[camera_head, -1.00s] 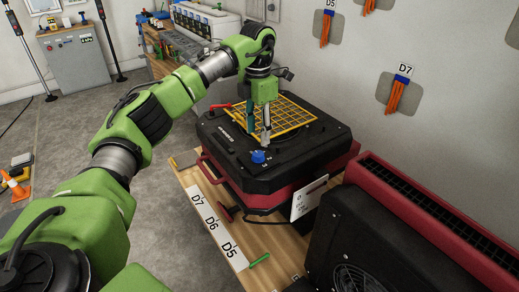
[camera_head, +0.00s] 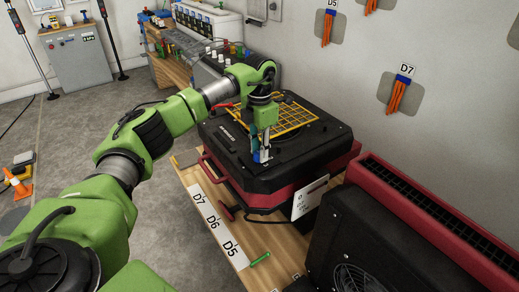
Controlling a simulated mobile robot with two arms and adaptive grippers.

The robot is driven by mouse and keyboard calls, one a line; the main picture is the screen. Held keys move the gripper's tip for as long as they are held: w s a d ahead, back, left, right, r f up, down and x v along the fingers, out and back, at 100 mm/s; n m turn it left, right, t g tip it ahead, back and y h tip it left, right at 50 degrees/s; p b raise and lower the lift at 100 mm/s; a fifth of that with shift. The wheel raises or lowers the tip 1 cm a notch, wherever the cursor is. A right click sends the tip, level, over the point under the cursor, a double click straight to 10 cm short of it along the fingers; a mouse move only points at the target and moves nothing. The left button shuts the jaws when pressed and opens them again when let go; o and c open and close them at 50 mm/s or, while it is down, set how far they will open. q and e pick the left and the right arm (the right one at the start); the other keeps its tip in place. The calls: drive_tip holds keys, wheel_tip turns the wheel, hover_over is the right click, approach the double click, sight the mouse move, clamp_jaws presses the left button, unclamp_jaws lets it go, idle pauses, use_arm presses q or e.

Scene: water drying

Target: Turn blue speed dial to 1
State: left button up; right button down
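The blue speed dial (camera_head: 256,156) sits on the top front of the black and red drying machine (camera_head: 300,165). It is now partly hidden by my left gripper (camera_head: 261,158). The gripper points down with its fingertips at the dial, one finger on each side as far as I can see. Whether the fingers touch or close on the dial is too small to tell. The dial's marks cannot be read. My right gripper is not in view.
A yellow grille (camera_head: 295,115) covers the machine's top, and a red lever (camera_head: 222,106) is at its back left. The wooden table (camera_head: 275,240) carries a D7, D6, D5 label strip (camera_head: 212,222). A second black and red unit (camera_head: 400,240) stands at the right.

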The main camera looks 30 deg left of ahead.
use_arm(q)
drive_tip(key=shift+m, duration=0.3)
drive_tip(key=shift+m+p, duration=0.3)
drive_tip(key=shift+m, duration=0.2)
drive_tip(key=m+p, duration=0.1)
drive_tip(key=m, duration=0.6)
drive_tip(key=shift+m, duration=0.3)
drive_tip(key=shift+m+p, duration=0.3)
drive_tip(key=shift+m, duration=1.2)
drive_tip(key=o, duration=1.1)
